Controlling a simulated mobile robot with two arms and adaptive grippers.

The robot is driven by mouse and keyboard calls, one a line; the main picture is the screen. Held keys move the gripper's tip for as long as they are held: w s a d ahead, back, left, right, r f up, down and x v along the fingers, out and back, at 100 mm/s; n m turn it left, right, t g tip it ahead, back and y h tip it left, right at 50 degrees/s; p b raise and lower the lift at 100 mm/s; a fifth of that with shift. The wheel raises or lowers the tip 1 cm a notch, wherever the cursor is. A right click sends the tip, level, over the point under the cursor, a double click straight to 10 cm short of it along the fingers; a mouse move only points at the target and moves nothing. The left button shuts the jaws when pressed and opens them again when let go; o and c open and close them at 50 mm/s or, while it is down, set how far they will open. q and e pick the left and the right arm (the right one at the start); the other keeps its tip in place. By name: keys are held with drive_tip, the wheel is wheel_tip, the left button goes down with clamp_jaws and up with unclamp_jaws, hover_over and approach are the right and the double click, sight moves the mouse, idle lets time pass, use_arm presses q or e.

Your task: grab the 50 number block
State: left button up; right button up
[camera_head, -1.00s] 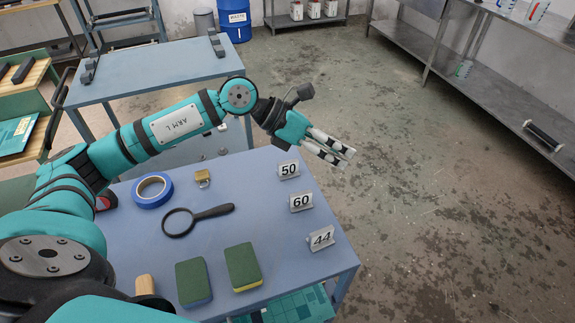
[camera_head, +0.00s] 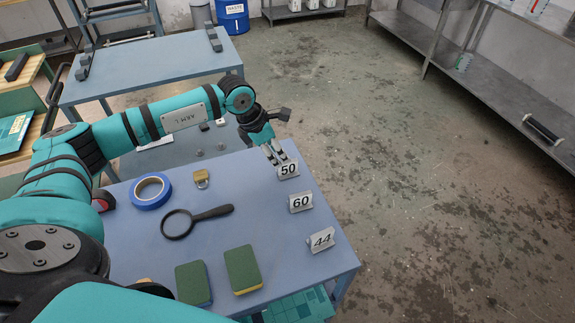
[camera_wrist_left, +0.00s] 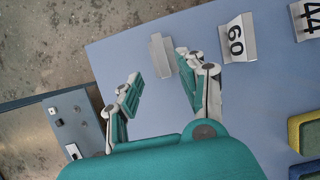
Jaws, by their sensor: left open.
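The 50 number block (camera_head: 288,169) stands near the far right corner of the blue table (camera_head: 240,215), its number facing the head camera. My left gripper (camera_head: 275,155) is just behind it, pointing down, open and empty. In the left wrist view the block (camera_wrist_left: 161,56) shows as a grey tent-like shape without its number visible. It lies around the gap between the left fingertips (camera_wrist_left: 158,66), closer to the right-hand finger. Whether a finger touches it I cannot tell. My right gripper is not in view.
The 60 block (camera_head: 300,203) and the 44 block (camera_head: 321,240) stand in a row towards the front. A padlock (camera_head: 201,179), blue tape roll (camera_head: 151,191), magnifying glass (camera_head: 180,222) and two sponges (camera_head: 243,269) lie on the table. Open floor lies right.

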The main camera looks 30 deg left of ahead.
sight(288, 168)
use_arm(q)
drive_tip(key=shift+d+f, duration=0.1)
drive_tip(key=shift+f, duration=0.2)
drive_tip(key=p+x, duration=0.1)
drive_tip(key=x, duration=0.1)
drive_tip(key=p+x, duration=0.1)
drive_tip(key=x, duration=0.1)
drive_tip(key=shift+w+d+f, duration=0.2)
drive_tip(key=shift+w+d, duration=0.15)
drive_tip(key=shift+d, duration=0.15)
drive_tip(key=shift+w+f, duration=0.1)
drive_tip(key=shift+f, duration=0.2)
drive_tip(key=shift+c, duration=0.5)
clamp_jaws()
